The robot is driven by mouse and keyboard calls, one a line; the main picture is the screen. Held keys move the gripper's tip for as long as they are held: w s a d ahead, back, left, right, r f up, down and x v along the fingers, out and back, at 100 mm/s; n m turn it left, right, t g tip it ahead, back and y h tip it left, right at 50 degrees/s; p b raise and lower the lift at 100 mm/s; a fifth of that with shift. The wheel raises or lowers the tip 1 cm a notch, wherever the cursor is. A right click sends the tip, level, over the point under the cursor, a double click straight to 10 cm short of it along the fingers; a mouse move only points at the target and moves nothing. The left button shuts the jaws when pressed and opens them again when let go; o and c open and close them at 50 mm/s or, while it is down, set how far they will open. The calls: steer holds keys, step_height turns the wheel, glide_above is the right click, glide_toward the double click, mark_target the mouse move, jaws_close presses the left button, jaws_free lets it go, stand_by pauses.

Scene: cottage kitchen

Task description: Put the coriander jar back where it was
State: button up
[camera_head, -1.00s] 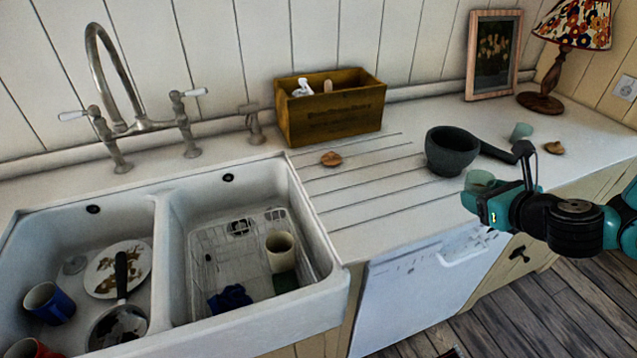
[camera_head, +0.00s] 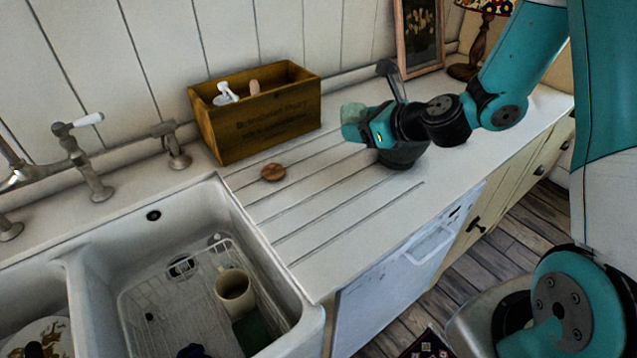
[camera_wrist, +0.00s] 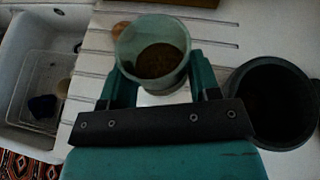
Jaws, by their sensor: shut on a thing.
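My gripper (camera_head: 368,128) is shut on a greenish glass jar (camera_head: 352,121), held upright above the grooved drainer. In the wrist view, the jar (camera_wrist: 153,55) sits between the fingers (camera_wrist: 158,88), lidless, with brown ground contents inside. No label shows, so I cannot tell from the pictures that it is coriander. A round wooden lid (camera_head: 273,172) lies on the drainer to the left of the gripper. It also shows in the wrist view (camera_wrist: 121,29), just beyond the jar. A wooden box (camera_head: 262,122) holding a white spray bottle (camera_head: 226,93) stands by the wall.
The sink (camera_head: 232,226) holds a rack and cream mug (camera_head: 235,290). The front drainer is clear.

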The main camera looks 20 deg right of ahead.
mark_target(328, 186)
steer(key=w+a+r+n+g+y+b, duration=0.2)
steer(key=w+a+r+y+b, duration=0.15)
steer(key=a, duration=0.25)
steer(key=f, duration=1.8)
steer(key=shift+s+d+p, duration=0.2)
steer(key=shift+s+p, duration=0.15)
